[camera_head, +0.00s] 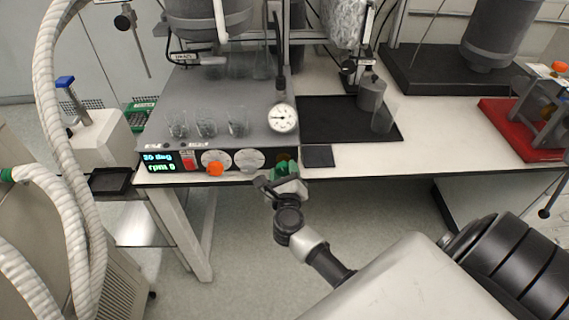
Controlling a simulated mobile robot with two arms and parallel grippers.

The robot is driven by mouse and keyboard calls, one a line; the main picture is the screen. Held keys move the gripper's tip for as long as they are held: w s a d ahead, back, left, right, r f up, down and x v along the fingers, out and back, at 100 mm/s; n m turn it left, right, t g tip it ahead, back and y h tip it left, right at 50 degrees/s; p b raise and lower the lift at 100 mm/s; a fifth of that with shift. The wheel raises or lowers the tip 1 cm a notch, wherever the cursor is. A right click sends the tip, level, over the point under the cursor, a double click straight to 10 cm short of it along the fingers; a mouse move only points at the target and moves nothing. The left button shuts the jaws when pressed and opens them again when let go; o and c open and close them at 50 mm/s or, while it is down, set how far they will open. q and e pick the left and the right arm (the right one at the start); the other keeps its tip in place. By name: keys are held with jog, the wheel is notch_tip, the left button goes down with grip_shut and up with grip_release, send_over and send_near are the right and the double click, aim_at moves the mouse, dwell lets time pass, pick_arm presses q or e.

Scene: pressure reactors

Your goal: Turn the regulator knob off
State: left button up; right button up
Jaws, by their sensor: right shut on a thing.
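The grey stirrer unit (215,105) stands on the bench with a control panel along its front edge. The panel has a lit display (160,163) reading "30 deg" and "rpm 0", a red switch (188,160), an orange knob (215,169) under the left white dial, and a second white dial (249,160). My right gripper (285,178) is at the panel's right end, shut on a small green part (286,169) that looks like the regulator knob. The fingers hide most of it, so its turn angle cannot be told. My left gripper is not in view.
A round pressure gauge (283,118) stands just above my right gripper. Several glass beakers (207,123) sit on the unit's top. A black tray (345,130) lies to the right, with a grey vessel (371,92) on it. The floor below the bench is clear.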

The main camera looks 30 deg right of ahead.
jog(key=n+p, duration=0.3)
jog(key=shift+r+n, duration=0.25)
jog(key=shift+n, duration=0.15)
jog(key=n+p, duration=0.2)
jog(key=n, duration=0.1)
jog(key=shift+n+p, duration=0.3)
jog(key=shift+p, duration=0.05)
jog(key=n+p, duration=0.2)
jog(key=n, duration=0.1)
jog(key=shift+f+n+p, duration=0.1)
jog(key=shift+n+p, duration=0.6)
jog(key=shift+n, duration=1.1)
jog(key=o, duration=0.9)
jog(key=shift+s, duration=0.1)
